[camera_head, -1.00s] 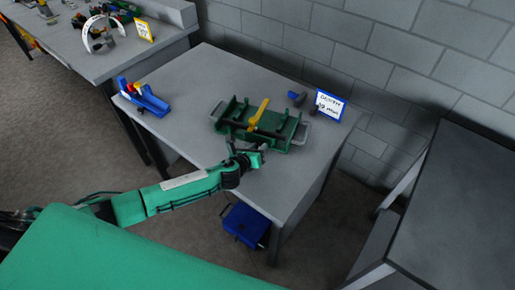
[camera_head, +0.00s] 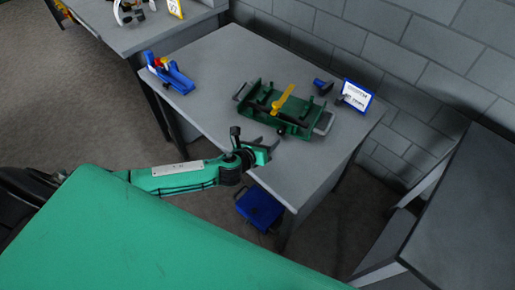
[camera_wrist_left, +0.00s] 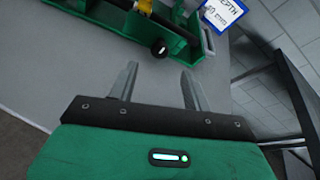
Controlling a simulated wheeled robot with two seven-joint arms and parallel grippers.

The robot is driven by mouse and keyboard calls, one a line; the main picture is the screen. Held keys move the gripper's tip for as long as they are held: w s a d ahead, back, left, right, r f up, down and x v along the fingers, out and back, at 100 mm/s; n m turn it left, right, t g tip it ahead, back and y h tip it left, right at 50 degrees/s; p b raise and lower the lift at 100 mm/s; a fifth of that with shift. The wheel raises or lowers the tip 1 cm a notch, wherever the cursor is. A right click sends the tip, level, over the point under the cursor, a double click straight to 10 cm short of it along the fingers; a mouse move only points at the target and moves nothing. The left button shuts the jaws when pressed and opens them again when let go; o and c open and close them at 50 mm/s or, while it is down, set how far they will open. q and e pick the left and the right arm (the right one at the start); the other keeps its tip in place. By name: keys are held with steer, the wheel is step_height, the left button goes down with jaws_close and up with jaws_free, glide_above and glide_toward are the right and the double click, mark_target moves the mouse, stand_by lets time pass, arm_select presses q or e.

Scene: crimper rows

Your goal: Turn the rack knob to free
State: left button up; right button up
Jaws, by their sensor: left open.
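The green rack (camera_head: 250,107) lies on the grey table, with a yellow piece (camera_head: 283,100) across it and grey handles at its ends. In the left wrist view, a dark round knob (camera_wrist_left: 160,48) with a light mark sits on the near side of the green rack (camera_wrist_left: 110,18). My left gripper (camera_head: 272,147) is at the table's near edge, short of the rack. Its two fingers (camera_wrist_left: 158,78) are apart and empty, with the knob beyond them and a gap between. My right gripper is not in view.
A blue holder (camera_head: 170,76) stands at the table's left. A small blue-and-dark item (camera_head: 322,86) and a white sign with a blue frame (camera_head: 357,96) stand behind the rack. A blue box (camera_head: 260,207) is under the table.

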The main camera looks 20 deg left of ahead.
arm_select(q)
steer(key=v, duration=0.5)
stand_by(0.5)
